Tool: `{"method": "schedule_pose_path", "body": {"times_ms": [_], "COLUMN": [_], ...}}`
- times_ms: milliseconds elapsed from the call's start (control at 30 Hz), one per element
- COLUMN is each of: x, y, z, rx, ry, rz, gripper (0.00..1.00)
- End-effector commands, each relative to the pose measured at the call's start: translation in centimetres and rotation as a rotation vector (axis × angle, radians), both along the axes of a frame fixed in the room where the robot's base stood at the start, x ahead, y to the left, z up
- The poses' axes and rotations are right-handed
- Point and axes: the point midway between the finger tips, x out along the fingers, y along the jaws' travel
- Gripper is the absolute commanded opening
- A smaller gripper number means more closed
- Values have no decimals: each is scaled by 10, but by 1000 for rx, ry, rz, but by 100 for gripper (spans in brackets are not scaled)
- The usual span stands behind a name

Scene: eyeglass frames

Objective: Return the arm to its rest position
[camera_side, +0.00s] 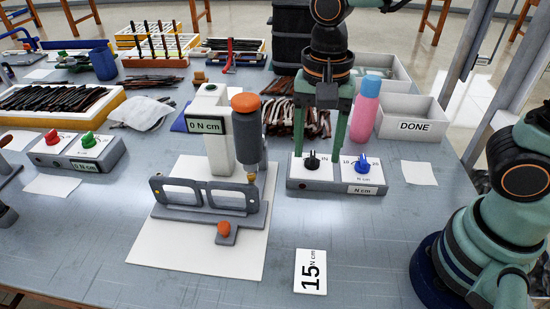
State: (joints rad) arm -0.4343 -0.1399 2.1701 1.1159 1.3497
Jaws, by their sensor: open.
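My gripper (323,142) points down over the dial box (325,184) at the centre right. Its two green fingers are apart, one on each side of the black knob (312,160). I cannot tell whether either finger touches the knob or the box. Nothing is seen held between the fingers. A blue knob (362,162) stands on the same box, to the right of the gripper. My arm comes down from the top of the picture.
Left of the gripper, eyeglass frames (205,193) stand in a grey holder beside a tester reading "0 N cm" (207,124). A pink bottle (364,115) and a DONE bin (412,118) stand to the right. A "15 N cm" card (310,271) lies in front, with bare table around it.

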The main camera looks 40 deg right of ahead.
Motion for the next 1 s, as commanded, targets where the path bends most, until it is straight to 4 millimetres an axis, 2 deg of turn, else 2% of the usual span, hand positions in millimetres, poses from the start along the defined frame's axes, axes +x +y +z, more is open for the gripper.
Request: {"method": "schedule_pose_path", "body": {"times_ms": [33,300,500,700,1000], "x": [3,10,8,5,5], "y": [-14,-78,-114,-129,-130], "z": [8,36,49,54,54], "rx": [18,-19,-140,-216,-222], "ry": [-48,-292,-419,-459,-459], "rz": [68,502,761,884,899], "gripper": [62,62,62,62,62]}}
